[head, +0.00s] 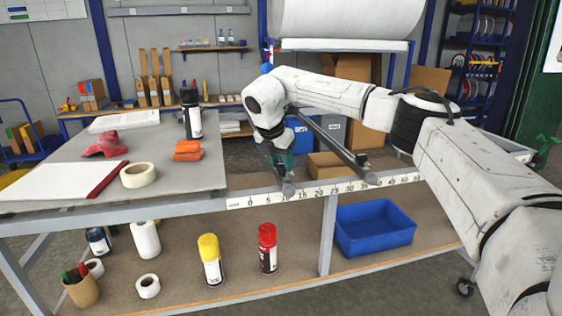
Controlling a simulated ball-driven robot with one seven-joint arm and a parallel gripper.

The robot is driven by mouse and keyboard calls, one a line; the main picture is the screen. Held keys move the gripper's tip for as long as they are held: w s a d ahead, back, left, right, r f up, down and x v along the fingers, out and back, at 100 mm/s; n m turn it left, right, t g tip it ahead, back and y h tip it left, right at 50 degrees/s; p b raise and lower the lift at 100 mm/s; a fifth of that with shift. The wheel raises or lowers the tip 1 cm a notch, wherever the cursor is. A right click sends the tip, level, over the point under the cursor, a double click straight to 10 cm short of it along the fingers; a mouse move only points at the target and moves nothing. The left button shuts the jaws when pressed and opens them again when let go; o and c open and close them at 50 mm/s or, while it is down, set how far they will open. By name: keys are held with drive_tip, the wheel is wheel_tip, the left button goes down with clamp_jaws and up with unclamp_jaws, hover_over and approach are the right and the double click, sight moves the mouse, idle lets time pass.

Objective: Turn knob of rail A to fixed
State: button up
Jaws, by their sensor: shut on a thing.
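A pale rail with a printed number scale (325,189) runs along the front edge of the bench. My gripper (279,172) points down at the left fitting, close above the scale's low numbers. It is shut on a small part there, which looks to be the knob. The fingers hide most of the knob, so its setting cannot be read. No letter marking rail A can be made out.
Below, the shelf has a yellow-capped can (210,260), a red-capped can (268,248) and a blue bin (374,228).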

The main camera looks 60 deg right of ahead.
drive_tip(key=o, duration=1.1)
drive_tip(key=shift+c, duration=0.2)
drive_tip(key=shift+r, duration=0.1)
drive_tip(key=v, duration=1)
drive_tip(key=shift+r, duration=0.3)
drive_tip(key=shift+w+a, duration=0.1)
